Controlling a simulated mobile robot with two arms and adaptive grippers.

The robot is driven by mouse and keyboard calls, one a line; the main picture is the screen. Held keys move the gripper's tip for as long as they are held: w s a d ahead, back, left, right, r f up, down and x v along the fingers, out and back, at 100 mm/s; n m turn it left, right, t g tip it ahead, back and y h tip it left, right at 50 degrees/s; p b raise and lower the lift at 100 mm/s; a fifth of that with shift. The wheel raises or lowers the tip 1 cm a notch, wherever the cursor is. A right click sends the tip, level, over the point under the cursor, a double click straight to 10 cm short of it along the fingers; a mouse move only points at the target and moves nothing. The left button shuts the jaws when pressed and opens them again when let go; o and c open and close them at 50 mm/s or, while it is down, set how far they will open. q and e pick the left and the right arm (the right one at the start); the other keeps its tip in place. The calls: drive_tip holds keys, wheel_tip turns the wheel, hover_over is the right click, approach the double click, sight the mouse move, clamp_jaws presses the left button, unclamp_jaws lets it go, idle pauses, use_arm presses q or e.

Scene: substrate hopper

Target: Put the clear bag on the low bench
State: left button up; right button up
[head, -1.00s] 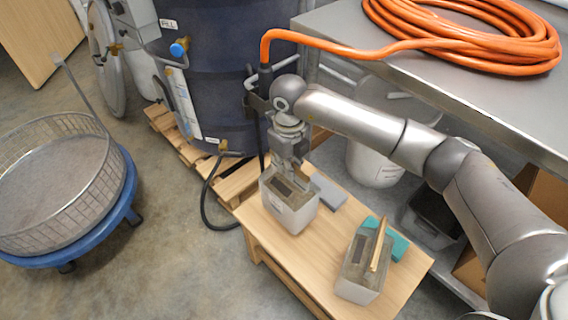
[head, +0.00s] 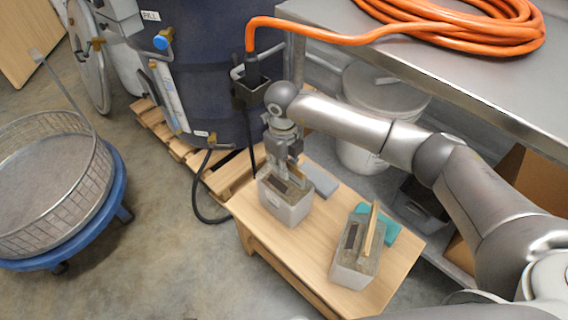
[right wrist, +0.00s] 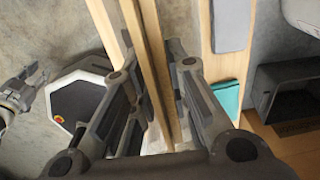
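The clear bag (head: 287,207), a translucent grey block with dark contents and a wooden strip on top, is at the left end of the low bench (head: 322,235). I cannot tell whether its base touches the wood. My right gripper (head: 292,176) points down onto its top. In the right wrist view my right gripper's fingers (right wrist: 153,58) lie on both sides of the wooden strip (right wrist: 158,60) and appear shut on it; the bag's body is mostly hidden. My left gripper (right wrist: 22,90) seems to show small at the left edge, its opening unclear.
A second similar bag (head: 348,270) with a wooden strip stands at the bench's right end. A grey pad (head: 320,181) and a teal pad (head: 390,230) lie behind. A dark drum (head: 215,75) on a pallet, a steel table (head: 440,85) and a wire basket (head: 50,185) surround the bench.

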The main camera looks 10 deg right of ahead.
drive_tip(key=shift+o, duration=1)
use_arm(q)
drive_tip(key=shift+r, duration=0.1)
